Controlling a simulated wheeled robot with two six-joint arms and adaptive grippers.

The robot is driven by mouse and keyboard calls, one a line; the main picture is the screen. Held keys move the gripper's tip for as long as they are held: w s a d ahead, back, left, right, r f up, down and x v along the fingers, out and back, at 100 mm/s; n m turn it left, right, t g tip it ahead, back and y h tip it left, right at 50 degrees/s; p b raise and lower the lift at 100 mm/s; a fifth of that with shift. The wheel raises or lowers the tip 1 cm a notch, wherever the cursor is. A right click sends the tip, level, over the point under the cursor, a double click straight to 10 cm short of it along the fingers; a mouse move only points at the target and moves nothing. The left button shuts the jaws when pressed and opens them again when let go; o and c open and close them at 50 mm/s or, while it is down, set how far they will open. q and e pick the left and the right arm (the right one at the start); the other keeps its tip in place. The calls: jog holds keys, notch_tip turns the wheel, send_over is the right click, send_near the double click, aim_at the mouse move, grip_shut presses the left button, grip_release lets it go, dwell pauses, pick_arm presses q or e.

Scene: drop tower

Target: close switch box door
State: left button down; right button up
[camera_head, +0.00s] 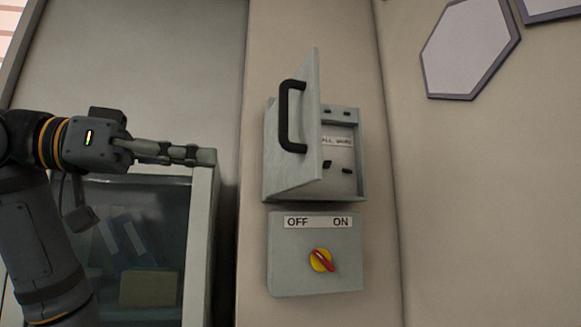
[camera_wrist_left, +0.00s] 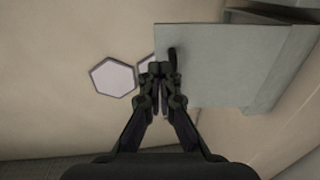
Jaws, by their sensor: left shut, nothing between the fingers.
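The switch box (camera_head: 341,160) is mounted on the beige wall, with small dark switches and a label inside. Its grey door (camera_head: 308,150) stands open, hinged on the left and swung out toward me. A black handle (camera_head: 291,117) is on the door's outer face. My left gripper (camera_head: 203,154) is shut and empty, to the left of the door and apart from it in the head view. In the left wrist view the closed fingertips (camera_wrist_left: 160,68) appear over the door's edge (camera_wrist_left: 215,60), near the dark handle (camera_wrist_left: 173,56). My right gripper is not in view.
Below the box is a grey panel (camera_head: 285,262) marked OFF and ON, with a red and yellow rotary switch (camera_head: 321,260). A glass-fronted cabinet (camera_head: 203,235) stands at the lower left, under my left arm. Hexagonal panels (camera_head: 467,47) are on the right wall.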

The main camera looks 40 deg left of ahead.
aim_at(313, 166)
pick_arm(q)
jog(key=p+x, duration=0.4)
jog(key=x, duration=0.9)
jog(key=shift+w+d+r, duration=0.2)
jog(key=shift+d, duration=0.05)
jog(key=shift+w+d+f, duration=0.1)
jog(key=shift+w+d, duration=0.05)
jog(key=shift+w, duration=0.05)
